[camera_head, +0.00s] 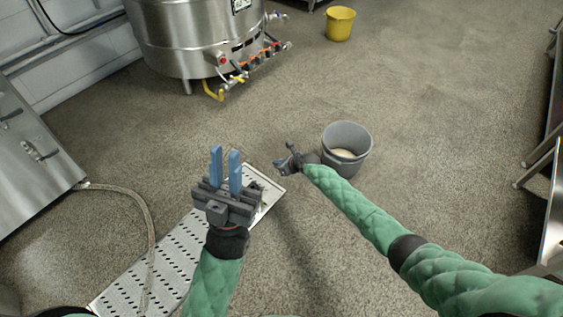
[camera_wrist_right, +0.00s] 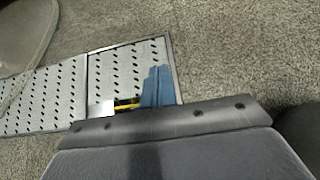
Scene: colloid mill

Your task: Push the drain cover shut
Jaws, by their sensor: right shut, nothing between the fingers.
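The drain cover (camera_head: 178,250) is a long perforated metal plate in the floor, running from the lower left towards the middle in the head view. In the right wrist view its end panel (camera_wrist_right: 120,70) lies inside a metal frame, beside another perforated panel.
A grey bucket (camera_head: 347,150) with pale contents stands just beyond my right forearm. A hose (camera_head: 150,225) crosses the drain at left. A steel tank (camera_head: 190,35) and a yellow bucket (camera_head: 340,23) stand further back. A small yellow-and-black item (camera_wrist_right: 127,103) shows beside the right fingers.

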